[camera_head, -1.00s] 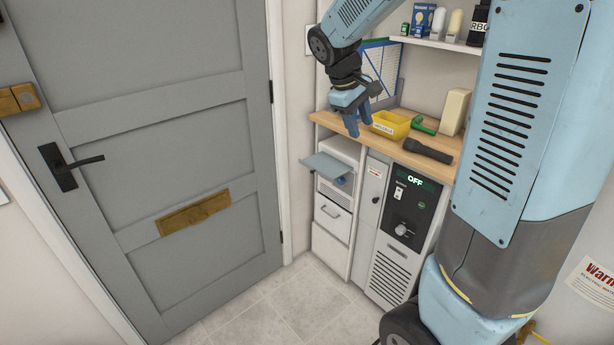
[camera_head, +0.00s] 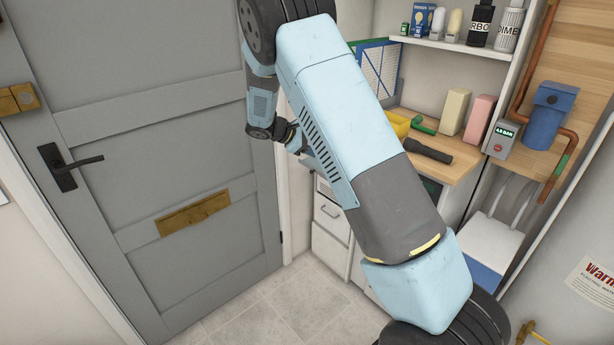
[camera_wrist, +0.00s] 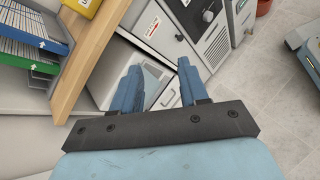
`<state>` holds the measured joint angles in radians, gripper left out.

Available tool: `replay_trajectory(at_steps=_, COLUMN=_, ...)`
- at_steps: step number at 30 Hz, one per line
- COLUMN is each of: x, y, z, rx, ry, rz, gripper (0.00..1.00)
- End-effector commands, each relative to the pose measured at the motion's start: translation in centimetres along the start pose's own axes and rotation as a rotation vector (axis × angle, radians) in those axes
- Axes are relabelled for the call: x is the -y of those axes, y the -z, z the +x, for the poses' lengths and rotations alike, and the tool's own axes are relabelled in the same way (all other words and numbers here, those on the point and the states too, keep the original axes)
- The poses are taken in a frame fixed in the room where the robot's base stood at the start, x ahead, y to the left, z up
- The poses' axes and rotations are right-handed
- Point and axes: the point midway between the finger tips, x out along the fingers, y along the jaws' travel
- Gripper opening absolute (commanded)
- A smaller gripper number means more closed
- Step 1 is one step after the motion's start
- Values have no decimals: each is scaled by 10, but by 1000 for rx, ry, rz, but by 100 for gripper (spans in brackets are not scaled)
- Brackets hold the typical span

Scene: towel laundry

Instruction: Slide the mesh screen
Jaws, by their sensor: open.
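No part is clearly readable as the mesh screen. In the wrist view, a grey panel (camera_wrist: 154,72) shows between my fingers, at the open front of a white compartment (camera_wrist: 113,68) below the wooden worktop. I cannot tell whether it is the screen or a flap. My gripper (camera_wrist: 158,68) is open, with its two blue fingers apart and nothing held between them. I cannot tell whether the fingers touch anything. In the head view, my arm hides the compartment and most of my gripper.
The wooden worktop (camera_head: 468,163) holds a dark torch (camera_head: 428,151) and a yellow bin (camera_head: 399,123). A grey door (camera_head: 150,130) stands left of my arm. Tiled floor (camera_head: 275,310) is clear below.

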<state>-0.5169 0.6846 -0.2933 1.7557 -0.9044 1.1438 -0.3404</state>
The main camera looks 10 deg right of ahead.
Motion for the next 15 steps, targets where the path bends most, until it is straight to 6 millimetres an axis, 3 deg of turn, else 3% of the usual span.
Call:
replay_trajectory(at_steps=1, x=-1, y=17, z=3, rx=27, ry=-26, rz=-38, gripper=44)
replay_trajectory(at_steps=15, x=-2, y=151, z=18, rx=262, ry=-293, rz=-352, gripper=44)
